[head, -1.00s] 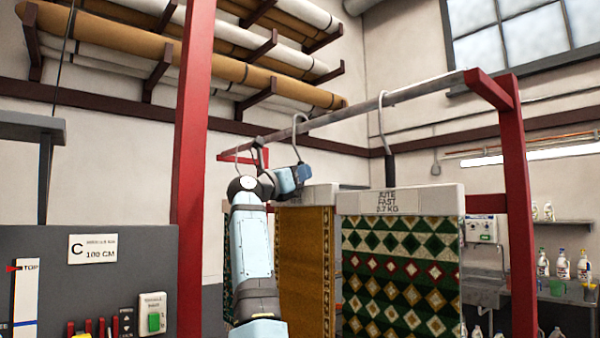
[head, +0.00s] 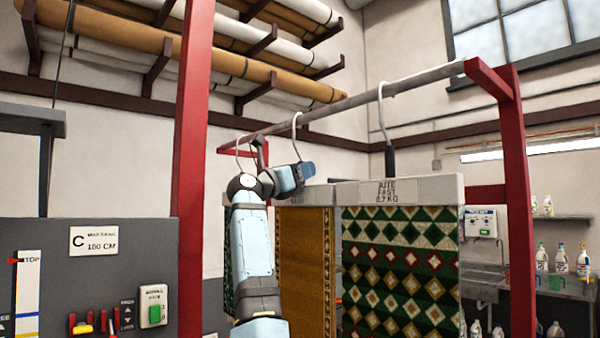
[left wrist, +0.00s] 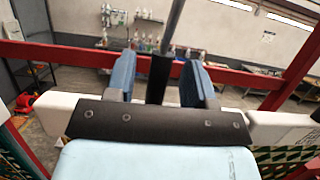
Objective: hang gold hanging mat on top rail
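The gold hanging mat (head: 305,265) hangs from a white clamp bar (head: 318,195), partly hidden by my left arm and the green mat. Its pale hook (head: 298,122) reaches up to the top rail (head: 345,103) and looks looped over it. My left gripper (head: 303,171) is at the hook's base, just above the bar. In the left wrist view, its blue fingers (left wrist: 157,80) stand apart on either side of a dark stem (left wrist: 159,82), with narrow gaps at both sides. My right gripper is not in view.
A green patterned mat (head: 400,265) hangs close to the right on its own hook. Another mat (head: 228,285) hangs behind my arm. Red posts (head: 194,170) and (head: 520,210) frame the rail. A grey control panel (head: 120,270) stands at left.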

